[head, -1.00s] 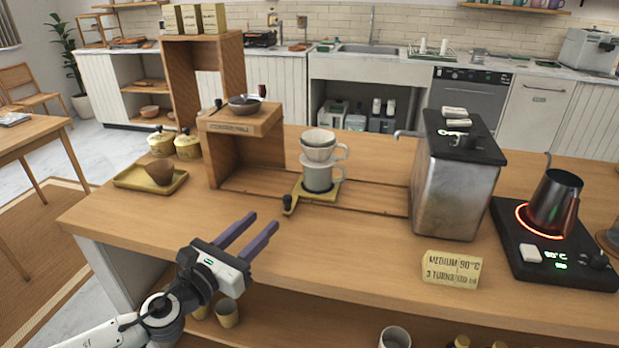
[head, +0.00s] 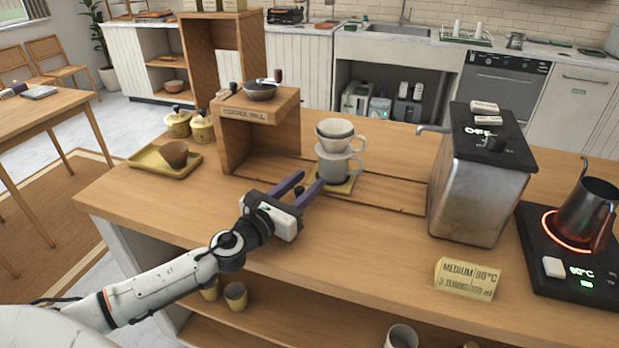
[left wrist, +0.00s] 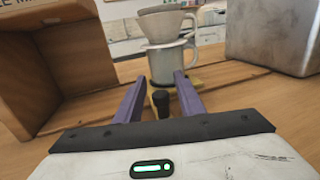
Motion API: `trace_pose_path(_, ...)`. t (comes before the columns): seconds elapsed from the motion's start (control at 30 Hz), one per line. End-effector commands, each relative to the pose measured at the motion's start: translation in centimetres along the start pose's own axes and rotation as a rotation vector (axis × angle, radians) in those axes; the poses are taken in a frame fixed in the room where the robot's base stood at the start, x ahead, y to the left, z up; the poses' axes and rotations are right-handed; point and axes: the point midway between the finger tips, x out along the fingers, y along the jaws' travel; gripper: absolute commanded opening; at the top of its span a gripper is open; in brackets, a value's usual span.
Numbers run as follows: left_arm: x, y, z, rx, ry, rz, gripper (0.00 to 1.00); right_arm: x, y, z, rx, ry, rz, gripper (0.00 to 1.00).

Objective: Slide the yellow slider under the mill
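The yellow slider (head: 345,186) sits on the wooden track on the counter, right of the mill. A grey cup with a white dripper (head: 335,130) on top stands on it. The wooden mill (head: 262,110) has an open bay below its top. My left gripper (head: 310,186) is open, its purple fingers pointing at the slider's dark knob (head: 299,191). In the left wrist view the knob (left wrist: 161,104) stands between the two open fingers (left wrist: 158,100), with the cup (left wrist: 165,63) just beyond. I cannot tell whether the fingers touch it. My right gripper is not in view.
A metal boiler (head: 480,180) stands right of the track, and a kettle (head: 588,215) on a glowing hot plate farther right. A yellow sign (head: 467,279) is near the front edge. A tray (head: 150,165) with a brown cone lies at left.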

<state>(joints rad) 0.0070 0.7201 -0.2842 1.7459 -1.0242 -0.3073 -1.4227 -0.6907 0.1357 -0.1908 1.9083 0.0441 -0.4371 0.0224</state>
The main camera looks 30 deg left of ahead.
Motion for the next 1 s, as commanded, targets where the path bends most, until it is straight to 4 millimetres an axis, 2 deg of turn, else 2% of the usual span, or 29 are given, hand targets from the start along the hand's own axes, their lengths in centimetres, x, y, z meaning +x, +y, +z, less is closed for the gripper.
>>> trace_pose_path(0.2, 1.6, -0.1, 0.0, -0.002, 0.000, -0.001, 0.35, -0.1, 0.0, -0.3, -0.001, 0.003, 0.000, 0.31)
trace_pose_path(0.5, 1.8, -0.1, -0.1, -0.001, 0.001, -0.001, 0.35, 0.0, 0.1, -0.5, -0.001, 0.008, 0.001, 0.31)
trace_pose_path(0.7, 1.7, -0.1, 0.0, -0.001, 0.001, -0.001, 0.02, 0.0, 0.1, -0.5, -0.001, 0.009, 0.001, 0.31)
trace_pose_path(1.0, 1.8, 0.0, -0.1, 0.000, 0.000, -0.004, 0.00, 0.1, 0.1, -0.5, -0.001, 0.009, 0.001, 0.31)
